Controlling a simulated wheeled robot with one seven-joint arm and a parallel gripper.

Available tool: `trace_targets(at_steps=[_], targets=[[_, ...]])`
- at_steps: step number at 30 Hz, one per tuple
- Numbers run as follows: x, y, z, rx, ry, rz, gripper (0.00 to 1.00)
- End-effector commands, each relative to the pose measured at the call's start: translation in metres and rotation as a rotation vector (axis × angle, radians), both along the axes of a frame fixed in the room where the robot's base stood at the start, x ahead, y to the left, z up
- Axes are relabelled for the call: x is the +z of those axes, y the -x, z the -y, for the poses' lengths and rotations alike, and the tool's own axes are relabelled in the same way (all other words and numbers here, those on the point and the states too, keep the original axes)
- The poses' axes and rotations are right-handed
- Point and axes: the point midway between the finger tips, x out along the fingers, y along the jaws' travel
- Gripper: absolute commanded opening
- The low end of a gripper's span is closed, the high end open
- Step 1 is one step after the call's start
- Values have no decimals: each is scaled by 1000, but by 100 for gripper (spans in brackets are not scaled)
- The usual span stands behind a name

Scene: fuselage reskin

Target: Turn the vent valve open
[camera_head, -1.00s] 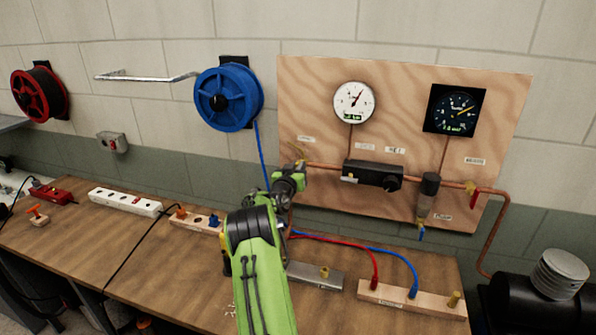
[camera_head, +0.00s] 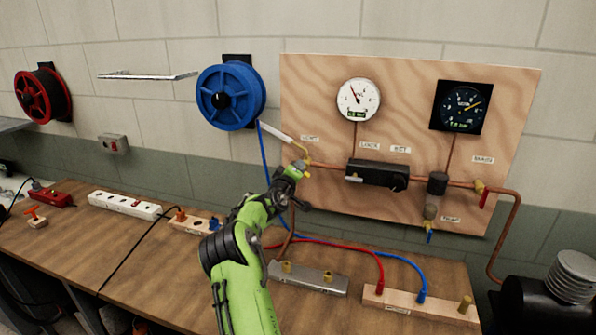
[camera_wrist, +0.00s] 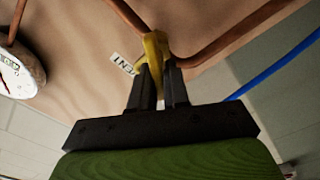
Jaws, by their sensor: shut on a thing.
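The vent valve has a yellow part (camera_wrist: 155,48) on the copper pipe beside a tag ending in "ENT" (camera_wrist: 122,64) in the wrist view. In the head view the yellow valve (camera_head: 305,155) sits at the left of the wooden panel, under a small label (camera_head: 309,138). My gripper (camera_wrist: 160,72) is shut on the yellow valve part, with its two dark fingers on either side. In the head view my gripper (camera_head: 299,169) is at the valve and partly covers it. A pale streak (camera_head: 276,132) extends up and left from the valve.
The panel (camera_head: 320,90) carries a white gauge (camera_head: 358,100), a dark gauge (camera_head: 461,106) and a black regulator (camera_head: 377,174). A blue reel (camera_head: 231,96) hangs to the left.

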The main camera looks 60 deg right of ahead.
Motion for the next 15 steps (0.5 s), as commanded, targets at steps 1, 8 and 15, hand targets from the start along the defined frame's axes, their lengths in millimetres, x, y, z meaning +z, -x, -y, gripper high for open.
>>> trace_targets(at_steps=[1,8,15], targets=[[-1,-2,-1,2,8,-42,0],[-3,-3,-1,2,41,-247,0],[-5,-3,-1,1,67,-415,0]])
